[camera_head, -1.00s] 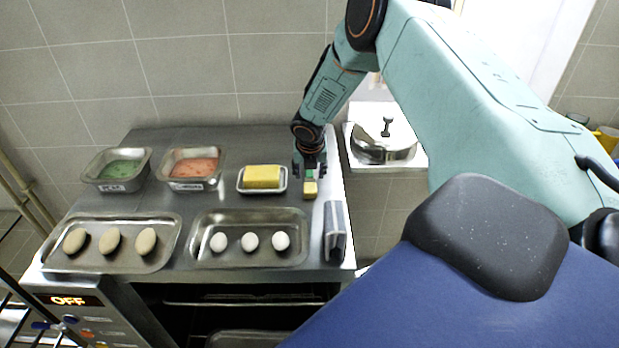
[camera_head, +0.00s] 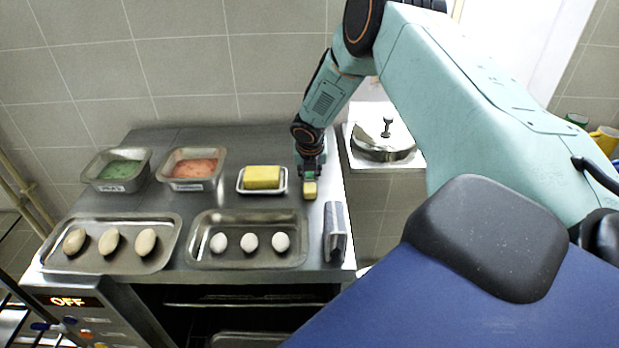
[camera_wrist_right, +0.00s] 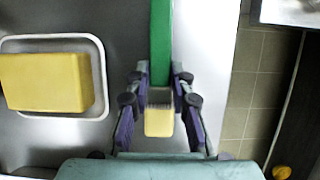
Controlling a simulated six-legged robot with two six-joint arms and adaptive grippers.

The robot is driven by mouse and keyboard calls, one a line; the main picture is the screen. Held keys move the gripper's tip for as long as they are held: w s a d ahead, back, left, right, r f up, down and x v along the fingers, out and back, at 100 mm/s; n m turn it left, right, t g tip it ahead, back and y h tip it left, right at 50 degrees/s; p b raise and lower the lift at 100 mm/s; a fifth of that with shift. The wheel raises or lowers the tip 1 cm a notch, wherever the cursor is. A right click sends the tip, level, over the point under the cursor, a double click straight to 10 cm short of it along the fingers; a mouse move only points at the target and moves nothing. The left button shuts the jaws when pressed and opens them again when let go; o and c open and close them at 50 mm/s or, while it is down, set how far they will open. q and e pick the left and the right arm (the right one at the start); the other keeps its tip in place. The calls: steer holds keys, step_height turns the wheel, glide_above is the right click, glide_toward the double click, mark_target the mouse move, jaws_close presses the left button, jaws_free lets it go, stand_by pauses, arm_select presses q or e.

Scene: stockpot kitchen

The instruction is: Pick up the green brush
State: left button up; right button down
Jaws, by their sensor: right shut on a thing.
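The green brush has a green handle (camera_wrist_right: 160,45) and a pale yellow bristle end (camera_wrist_right: 159,122). In the head view its yellow end (camera_head: 310,190) shows just below my right gripper (camera_head: 310,172), at the right part of the steel counter; most of the handle is hidden there. In the right wrist view my right gripper (camera_wrist_right: 158,92) is shut on the brush, one finger on each side near where handle and bristles meet. I cannot tell if the brush is clear of the counter. My left gripper is not in view.
A white dish (camera_head: 241,189) with a yellow block (camera_head: 262,177) is just left of the brush. Steel trays with eggs (camera_head: 250,242) and potato-like items (camera_head: 110,243) lie in front. A grey upright object (camera_head: 335,235) stands near the right edge.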

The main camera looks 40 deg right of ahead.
mark_target(309, 176)
step_height(309, 176, up, 10)
stand_by(0.6)
